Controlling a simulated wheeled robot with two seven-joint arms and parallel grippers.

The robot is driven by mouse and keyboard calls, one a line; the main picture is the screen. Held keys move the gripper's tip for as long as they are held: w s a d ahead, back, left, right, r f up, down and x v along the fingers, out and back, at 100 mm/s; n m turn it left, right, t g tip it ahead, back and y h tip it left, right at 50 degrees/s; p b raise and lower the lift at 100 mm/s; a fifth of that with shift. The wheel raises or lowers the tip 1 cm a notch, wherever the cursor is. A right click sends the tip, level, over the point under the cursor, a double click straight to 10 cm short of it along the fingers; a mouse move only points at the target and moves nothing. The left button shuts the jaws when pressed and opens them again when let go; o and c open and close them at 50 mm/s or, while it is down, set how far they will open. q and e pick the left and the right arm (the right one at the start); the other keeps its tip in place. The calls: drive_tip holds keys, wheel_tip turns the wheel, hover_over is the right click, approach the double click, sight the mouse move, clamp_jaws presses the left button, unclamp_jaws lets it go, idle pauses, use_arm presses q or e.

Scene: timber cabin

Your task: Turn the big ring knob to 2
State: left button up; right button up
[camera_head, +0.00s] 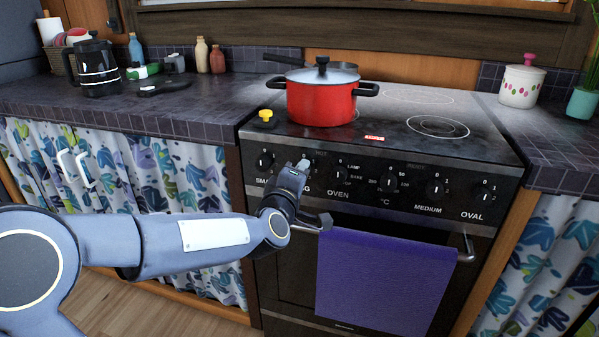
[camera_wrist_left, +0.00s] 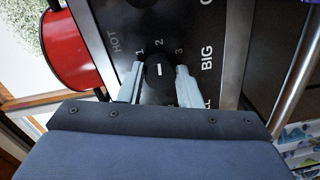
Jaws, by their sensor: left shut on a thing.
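The big ring knob (camera_wrist_left: 158,73) is a round black knob on the stove's black front panel, beside the word BIG in the left wrist view. The digits 1, 2 and 3 are printed around it. Its short white mark lies in line with the 2. My left gripper (camera_wrist_left: 160,87) is shut on this knob, one grey finger on each side. In the head view my left gripper (camera_head: 302,166) reaches the panel between the leftmost knob and the oven knob, and hides most of the big ring knob. My right gripper is not in view.
A red pot (camera_head: 320,101) with a lid stands on the stove top (camera_head: 395,125), behind the panel. A purple towel (camera_head: 380,275) hangs on the oven handle (camera_head: 467,247), just below my left gripper. Other knobs, such as the oven knob (camera_head: 339,174), sit along the panel.

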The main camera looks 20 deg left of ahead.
use_arm(q)
drive_tip(key=shift+f+m, duration=0.1)
drive_tip(key=shift+m, duration=0.5)
drive_tip(key=o, duration=1)
drive_tip(key=shift+s, duration=0.1)
drive_tip(key=s, duration=0.4)
drive_tip(key=s+p, duration=0.1)
drive_tip(key=s, duration=0.2)
drive_tip(key=shift+s+r+p, duration=0.2)
drive_tip(key=shift+s+p, duration=0.1)
drive_tip(key=shift+s, duration=0.05)
